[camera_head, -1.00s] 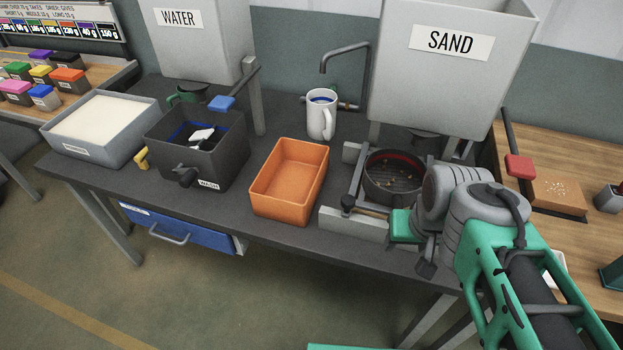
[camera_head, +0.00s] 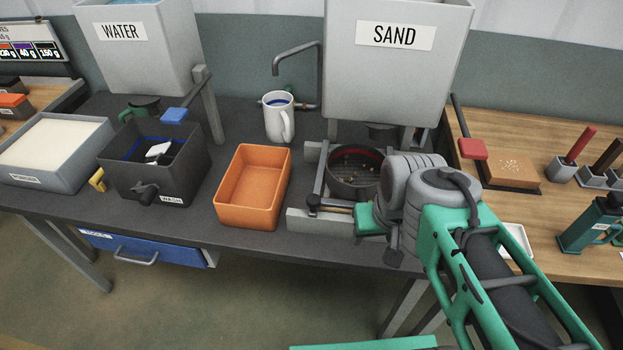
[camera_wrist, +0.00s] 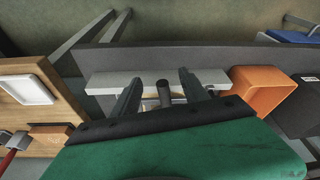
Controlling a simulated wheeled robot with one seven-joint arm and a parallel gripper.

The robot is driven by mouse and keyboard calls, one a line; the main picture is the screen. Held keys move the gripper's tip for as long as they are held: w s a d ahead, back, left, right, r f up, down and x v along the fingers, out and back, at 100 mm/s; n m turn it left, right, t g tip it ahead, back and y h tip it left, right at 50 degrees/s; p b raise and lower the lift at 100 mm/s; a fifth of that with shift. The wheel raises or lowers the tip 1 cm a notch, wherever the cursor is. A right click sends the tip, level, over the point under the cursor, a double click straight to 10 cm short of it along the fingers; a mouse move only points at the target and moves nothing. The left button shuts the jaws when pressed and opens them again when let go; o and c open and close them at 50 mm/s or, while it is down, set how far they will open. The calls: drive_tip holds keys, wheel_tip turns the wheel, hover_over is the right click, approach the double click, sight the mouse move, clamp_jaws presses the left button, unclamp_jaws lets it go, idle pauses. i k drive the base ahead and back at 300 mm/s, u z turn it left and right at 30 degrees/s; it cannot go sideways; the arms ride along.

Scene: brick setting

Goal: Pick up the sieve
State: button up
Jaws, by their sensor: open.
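The sieve (camera_head: 352,184) is a round dark pan with a red inner band and small bits on its mesh. It sits in a grey frame below the SAND hopper. Its short dark handle points toward the table's front edge. In the wrist view the handle's end (camera_wrist: 165,95) shows between the two fingers of my gripper (camera_wrist: 160,92). The fingers are open, one on each side, apart from the handle. In the head view my wrist covers the sieve's right side. The fingertips are hard to make out there.
The grey frame's front bar (camera_head: 322,225) lies below the handle. An orange bin (camera_head: 252,215) stands left, with a white mug (camera_head: 279,122) behind it. The SAND hopper (camera_head: 385,85) hangs above and behind. A wooden bench (camera_head: 545,215) with tools is at right.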

sight(352, 170)
drive_tip(key=u, duration=2.95)
drive_tip(key=k, duration=1.45)
drive_tip(key=z, duration=0.4)
